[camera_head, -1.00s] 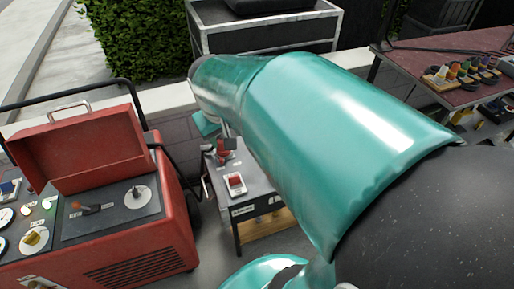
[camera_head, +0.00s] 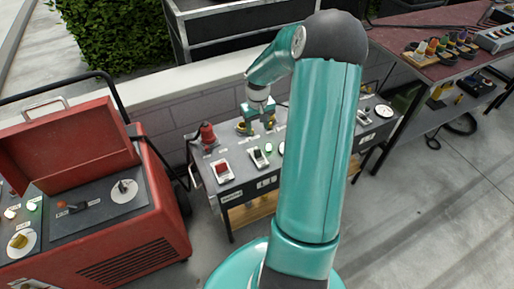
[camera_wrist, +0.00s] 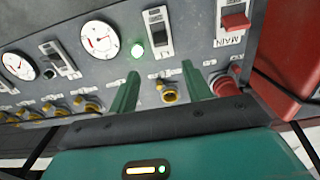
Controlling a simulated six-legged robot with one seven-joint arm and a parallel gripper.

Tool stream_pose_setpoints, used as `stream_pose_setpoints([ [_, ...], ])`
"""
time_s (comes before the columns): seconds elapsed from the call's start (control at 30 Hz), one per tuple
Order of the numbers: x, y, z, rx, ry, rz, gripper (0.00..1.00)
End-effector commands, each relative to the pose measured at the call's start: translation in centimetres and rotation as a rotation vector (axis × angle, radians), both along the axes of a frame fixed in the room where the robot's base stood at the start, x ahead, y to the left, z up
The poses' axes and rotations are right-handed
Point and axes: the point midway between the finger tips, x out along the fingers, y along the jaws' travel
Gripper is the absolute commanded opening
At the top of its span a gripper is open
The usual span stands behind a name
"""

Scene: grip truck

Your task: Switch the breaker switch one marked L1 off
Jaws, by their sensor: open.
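The breaker switch beside the red main switch, taken as L1 (camera_wrist: 158,32), has a pale frame and a dark lever. Its small label is hard to read, and its lever position is unclear. It also shows in the head view (camera_head: 258,157) on the grey panel (camera_head: 240,176). My gripper (camera_wrist: 160,68) is open, its two green fingers apart over the panel, below the switch in the wrist view. A yellow connector (camera_wrist: 168,92) shows between the fingers. I cannot tell whether they touch anything. In the head view my gripper (camera_head: 266,113) hangs over the panel's back part.
The red main switch (camera_wrist: 235,20) and a red plug (camera_wrist: 228,84) are right of the fingers. A green lamp (camera_wrist: 136,51) and a round gauge (camera_wrist: 99,40) lie to the left. A red generator (camera_head: 100,215) stands left of the panel; a cable table (camera_head: 425,32) stands right.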

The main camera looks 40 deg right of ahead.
Motion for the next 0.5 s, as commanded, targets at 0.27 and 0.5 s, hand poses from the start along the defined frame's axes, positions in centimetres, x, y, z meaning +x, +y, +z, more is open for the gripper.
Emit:
stream_pose_setpoints([
  [0.27,-0.1,0.3,-5.1,0.004,0.004,0.002,0.49],
  [0.5,0.0,0.2,-9.7,0.003,0.003,0.001,0.49],
])
